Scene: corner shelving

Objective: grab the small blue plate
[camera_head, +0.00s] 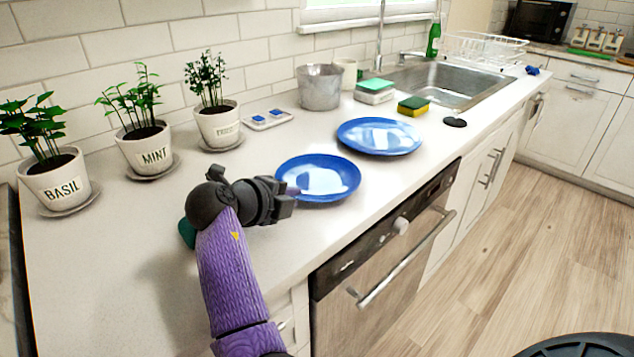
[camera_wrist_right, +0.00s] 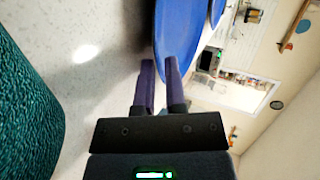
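The small blue plate (camera_head: 322,166) lies on the white counter near its front edge. A similar blue plate (camera_head: 385,126) lies behind it, closer to the sink, and looks larger allowing for distance. My right gripper (camera_head: 291,191) is at the left rim of the small plate. In the right wrist view, its two purple fingers (camera_wrist_right: 160,62) are apart, and the blue plate's edge (camera_wrist_right: 176,30) appears at the fingertips, overlapping the right finger. I cannot tell whether they touch. My left gripper is not in view.
Potted basil (camera_head: 60,185), mint (camera_head: 147,154) and a third plant (camera_head: 219,126) stand along the wall. A metal pot (camera_head: 320,90), sponges (camera_head: 413,107) and the sink (camera_head: 450,85) are farther back. A dishwasher (camera_head: 375,260) is below the counter edge.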

